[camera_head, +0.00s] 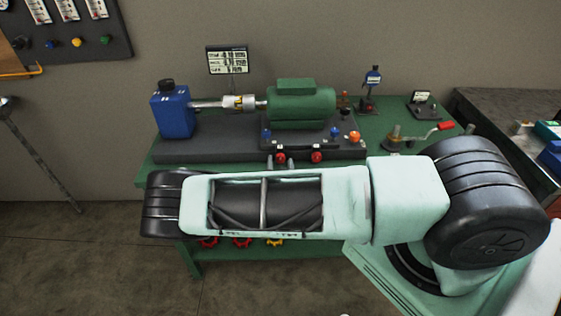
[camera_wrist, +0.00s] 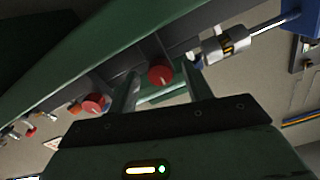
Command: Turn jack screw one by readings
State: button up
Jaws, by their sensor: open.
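The green motor (camera_head: 301,105) sits on a dark base plate (camera_head: 190,151) beside a silver coupling (camera_head: 238,102). Two red jack screw knobs stick out at the plate's front: a left one (camera_head: 281,158) and a right one (camera_head: 316,157). My gripper (camera_head: 279,163) is open at the left knob. In the wrist view, my gripper (camera_wrist: 161,72) has that red knob (camera_wrist: 160,70) showing between its fingers, with gaps on both sides. The other red knob (camera_wrist: 93,103) is outside the fingers. A small readings display (camera_head: 228,60) stands behind; its figures are too small to read. Which screw is number one cannot be told.
A blue pump block (camera_head: 174,112) stands left of the coupling. Blue and orange bolts sit on the plate near the motor. A red-handled crank tool (camera_head: 425,134) and small stands are on the green table's right. A tool board (camera_head: 65,30) hangs on the wall.

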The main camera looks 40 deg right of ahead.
jog(key=shift+w+d, duration=0.1)
jog(key=shift+w, duration=0.05)
jog(key=shift+c, duration=0.3)
jog(key=c, duration=0.9)
jog(key=shift+f+n+b, duration=0.15)
jog(key=shift+n+b, duration=0.15)
jog(key=shift+b, duration=0.1)
